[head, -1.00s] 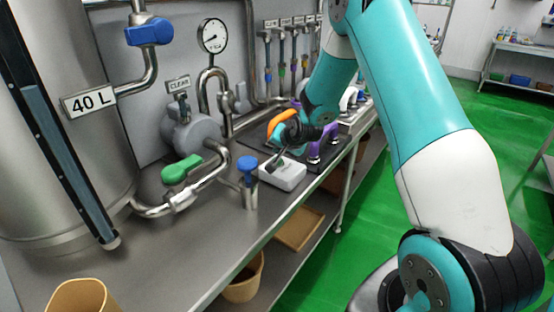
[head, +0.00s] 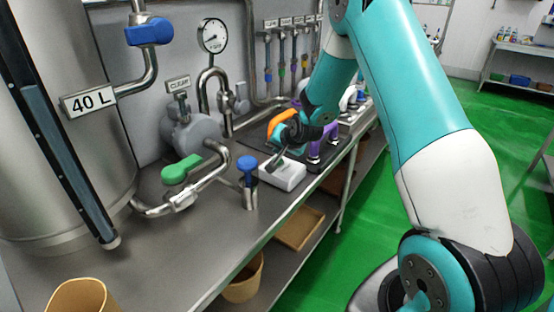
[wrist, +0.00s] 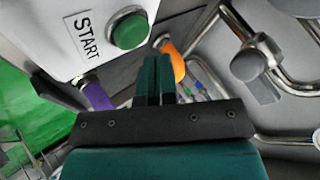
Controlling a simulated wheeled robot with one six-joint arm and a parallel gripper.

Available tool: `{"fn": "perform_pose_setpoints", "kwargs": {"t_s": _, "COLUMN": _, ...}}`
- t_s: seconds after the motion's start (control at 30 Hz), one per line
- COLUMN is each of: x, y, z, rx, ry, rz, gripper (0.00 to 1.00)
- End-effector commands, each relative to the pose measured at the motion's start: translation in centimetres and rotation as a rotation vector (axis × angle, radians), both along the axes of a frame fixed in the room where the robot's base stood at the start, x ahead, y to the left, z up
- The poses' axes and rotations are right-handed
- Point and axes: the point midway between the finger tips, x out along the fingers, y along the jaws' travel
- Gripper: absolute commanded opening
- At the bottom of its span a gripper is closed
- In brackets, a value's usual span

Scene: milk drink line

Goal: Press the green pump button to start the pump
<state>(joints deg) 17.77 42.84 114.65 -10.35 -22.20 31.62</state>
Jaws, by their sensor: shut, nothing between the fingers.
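The green pump button (wrist: 129,30) is a round cap on a white box, beside a START label (wrist: 84,36) in the wrist view. The white box (head: 287,177) sits on the steel bench in the head view, where the button itself cannot be made out. My gripper (wrist: 157,64) is shut and empty. Its fingertips appear close beside the button in the wrist view. I cannot tell whether the tips touch the box or button.
A blue-handled valve (head: 247,165) stands left of the box, with a green-handled valve (head: 181,169) on piping farther left. Orange (head: 283,121) and purple (head: 314,150) items stand close behind and right of the box. The tall tank (head: 60,150) fills the left.

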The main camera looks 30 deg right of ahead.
Motion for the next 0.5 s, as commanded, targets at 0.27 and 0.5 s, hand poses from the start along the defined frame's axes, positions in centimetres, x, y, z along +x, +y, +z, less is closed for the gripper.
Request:
{"fn": "perform_pose_setpoints", "kwargs": {"t_s": 0.27, "x": 0.0, "y": -0.01, "z": -0.95, "rx": 0.0, "ry": 0.0, "rz": 0.0, "gripper": 0.0}}
{"fn": "perform_pose_setpoints", "kwargs": {"t_s": 0.5, "x": 0.0, "y": -0.01, "z": -0.85, "rx": 0.0, "ry": 0.0, "rz": 0.0, "gripper": 0.0}}
